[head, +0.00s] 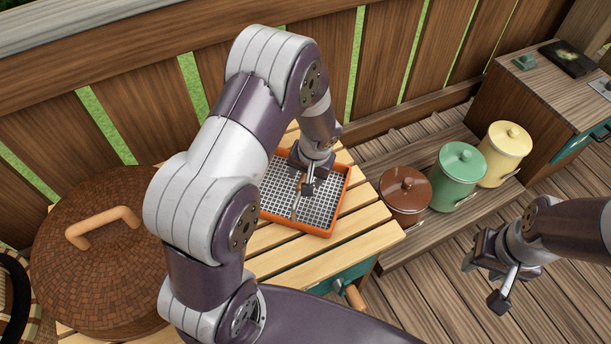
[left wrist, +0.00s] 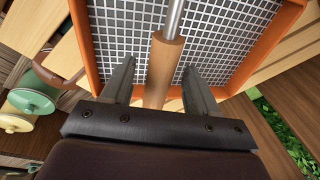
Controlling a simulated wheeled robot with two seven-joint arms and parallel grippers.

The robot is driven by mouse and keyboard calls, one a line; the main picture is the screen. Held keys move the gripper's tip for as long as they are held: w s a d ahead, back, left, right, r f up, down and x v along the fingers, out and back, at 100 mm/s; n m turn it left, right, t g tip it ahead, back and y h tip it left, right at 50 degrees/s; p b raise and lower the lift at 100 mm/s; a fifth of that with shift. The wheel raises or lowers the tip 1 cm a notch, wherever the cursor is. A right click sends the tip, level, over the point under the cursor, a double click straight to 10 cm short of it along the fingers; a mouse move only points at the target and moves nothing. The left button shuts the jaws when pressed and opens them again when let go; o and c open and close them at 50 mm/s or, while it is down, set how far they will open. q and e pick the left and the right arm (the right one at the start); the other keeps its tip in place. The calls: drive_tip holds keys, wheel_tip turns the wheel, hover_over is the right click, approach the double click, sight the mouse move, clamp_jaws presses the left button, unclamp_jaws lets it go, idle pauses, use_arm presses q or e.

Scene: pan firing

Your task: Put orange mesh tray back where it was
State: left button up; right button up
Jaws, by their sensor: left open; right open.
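The orange mesh tray (head: 328,226) lies on the slatted wooden table, partly hidden behind my left arm. It has an orange rim and a grey mesh floor, and fills the top of the left wrist view (left wrist: 262,62). My left gripper (head: 303,190) is over the tray, pointing down. In the left wrist view its fingers (left wrist: 160,85) are open, with a wooden-handled tool (left wrist: 163,62) with a metal shaft between them. I cannot tell whether the fingers touch the handle. My right gripper (head: 493,283) is open and empty, over the deck at the right.
A large woven lid (head: 110,270) with a wooden handle stands left of the tray. Brown (head: 405,190), green (head: 458,172) and yellow (head: 505,150) canisters stand on a low wooden step to the right. A wooden fence runs behind. A cabinet (head: 540,100) stands at the far right.

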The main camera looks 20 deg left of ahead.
use_arm(q)
drive_tip(key=p+v, duration=0.2)
drive_tip(key=v, duration=0.8)
drive_tip(key=s+r+m+h, duration=0.1)
drive_tip(key=s+r, duration=0.4)
drive_tip(key=s, duration=0.7)
drive_tip(key=shift+s+d+h, duration=0.3)
drive_tip(key=shift+d+h, duration=0.15)
drive_tip(key=shift+h, duration=0.05)
drive_tip(key=shift+r, duration=0.1)
